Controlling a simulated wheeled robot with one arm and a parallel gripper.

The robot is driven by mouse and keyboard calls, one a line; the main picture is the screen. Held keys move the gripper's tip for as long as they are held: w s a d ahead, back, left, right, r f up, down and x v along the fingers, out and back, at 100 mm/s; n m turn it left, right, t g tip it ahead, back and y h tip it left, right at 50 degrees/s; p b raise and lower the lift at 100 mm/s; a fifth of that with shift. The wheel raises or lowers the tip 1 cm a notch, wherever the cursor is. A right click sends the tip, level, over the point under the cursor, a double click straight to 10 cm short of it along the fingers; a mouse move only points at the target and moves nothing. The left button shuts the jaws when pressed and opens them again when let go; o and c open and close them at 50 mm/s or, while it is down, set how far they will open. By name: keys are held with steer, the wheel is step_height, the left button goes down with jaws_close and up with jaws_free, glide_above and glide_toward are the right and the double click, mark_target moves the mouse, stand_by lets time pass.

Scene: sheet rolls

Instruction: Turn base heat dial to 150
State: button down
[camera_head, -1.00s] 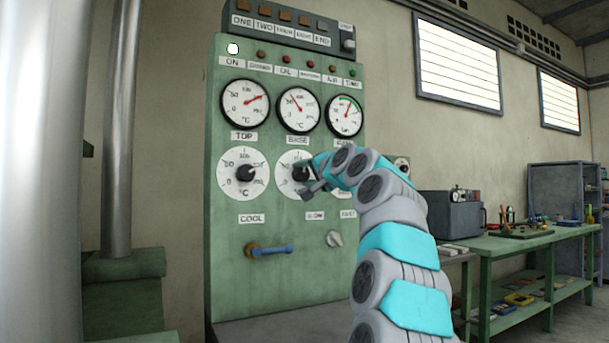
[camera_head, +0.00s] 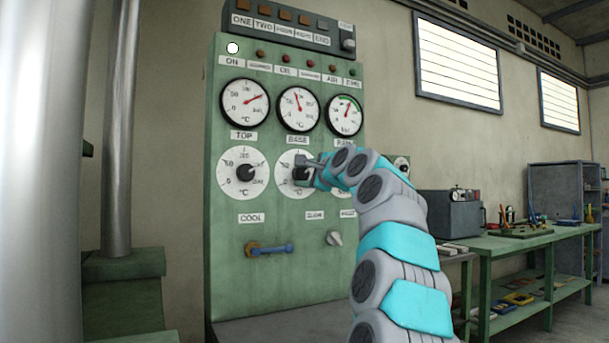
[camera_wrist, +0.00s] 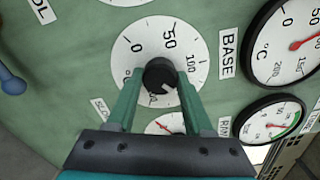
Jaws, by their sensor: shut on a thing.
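The base heat dial is a white round scale plate (camera_head: 286,188) with a black knob, below the BASE label (camera_head: 298,140) on the green panel. In the wrist view, the scale (camera_wrist: 142,42) shows 0, 50 and 100. The black knob (camera_wrist: 160,72) is between the fingertips of my gripper (camera_wrist: 160,80), which is shut on it. A light mark on the knob points to the lower right, past 100; the exact value is unclear. My gripper (camera_head: 302,170) covers much of the dial in the head view. The base gauge needle (camera_head: 298,103) points nearly straight up.
The top dial (camera_head: 243,172) is left of the base dial; another dial to the right is mostly behind my arm. A blue-handled lever (camera_head: 272,250) and a small knob (camera_head: 334,238) are below. A green workbench (camera_head: 520,241) stands at the right.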

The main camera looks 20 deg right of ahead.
steer(key=shift+m, duration=0.6)
steer(key=shift+c, duration=1.4)
jaws_free()
steer(key=shift+s, duration=0.1)
steer(key=s+b, duration=0.1)
steer(key=s, duration=0.6)
steer(key=shift+s+d, duration=0.2)
steer(key=shift+s, duration=0.1)
